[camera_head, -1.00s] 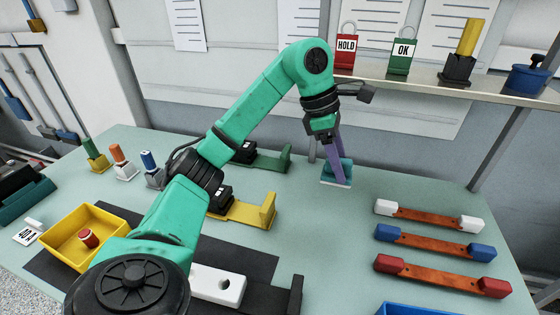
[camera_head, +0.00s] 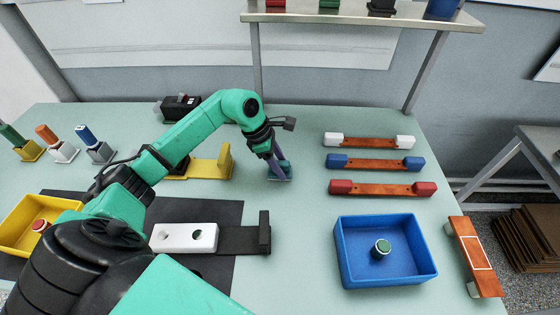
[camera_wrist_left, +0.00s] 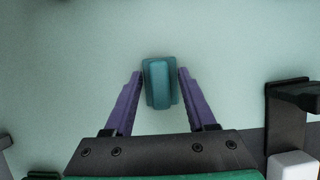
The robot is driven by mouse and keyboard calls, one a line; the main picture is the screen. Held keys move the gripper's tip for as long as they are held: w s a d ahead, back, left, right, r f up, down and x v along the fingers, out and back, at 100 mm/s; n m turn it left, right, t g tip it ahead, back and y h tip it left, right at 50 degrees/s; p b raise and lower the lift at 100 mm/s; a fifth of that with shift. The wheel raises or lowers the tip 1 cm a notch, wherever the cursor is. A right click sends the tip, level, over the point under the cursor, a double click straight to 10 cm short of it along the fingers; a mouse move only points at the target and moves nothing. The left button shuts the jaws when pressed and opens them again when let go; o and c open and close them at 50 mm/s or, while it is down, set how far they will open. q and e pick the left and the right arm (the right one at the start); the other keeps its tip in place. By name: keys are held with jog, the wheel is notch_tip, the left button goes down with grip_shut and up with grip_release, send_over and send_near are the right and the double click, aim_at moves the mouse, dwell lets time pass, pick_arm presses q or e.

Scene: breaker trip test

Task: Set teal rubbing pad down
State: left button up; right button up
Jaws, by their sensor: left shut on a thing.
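The teal rubbing pad (camera_head: 281,176) is at the table surface near the back middle, right of the yellow stand. In the left wrist view the pad (camera_wrist_left: 159,84) sits upright between the purple fingertips. My left gripper (camera_head: 279,163) points down and is shut on the pad; its fingers (camera_wrist_left: 160,76) lie along the pad's two sides. Whether the pad's underside touches the table cannot be told for sure. My right gripper is not in view.
Bars with white, blue and red (camera_head: 383,188) ends lie to the right. A blue tray (camera_head: 345,270) holding a green-topped button is nearer. A yellow stand (camera_head: 224,163) is just left of the gripper. The table around the pad (camera_head: 290,210) is bare.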

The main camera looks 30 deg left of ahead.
pick_arm(q)
jog(key=shift+f, duration=0.15)
jog(key=o, duration=1.3)
jog(key=shift+r, duration=0.4)
jog(key=b+v, duration=0.2)
jog(key=v, duration=0.9)
jog(key=shift+a+r, duration=0.15)
jog(key=shift+r, duration=0.2)
jog(key=shift+s+f, duration=0.1)
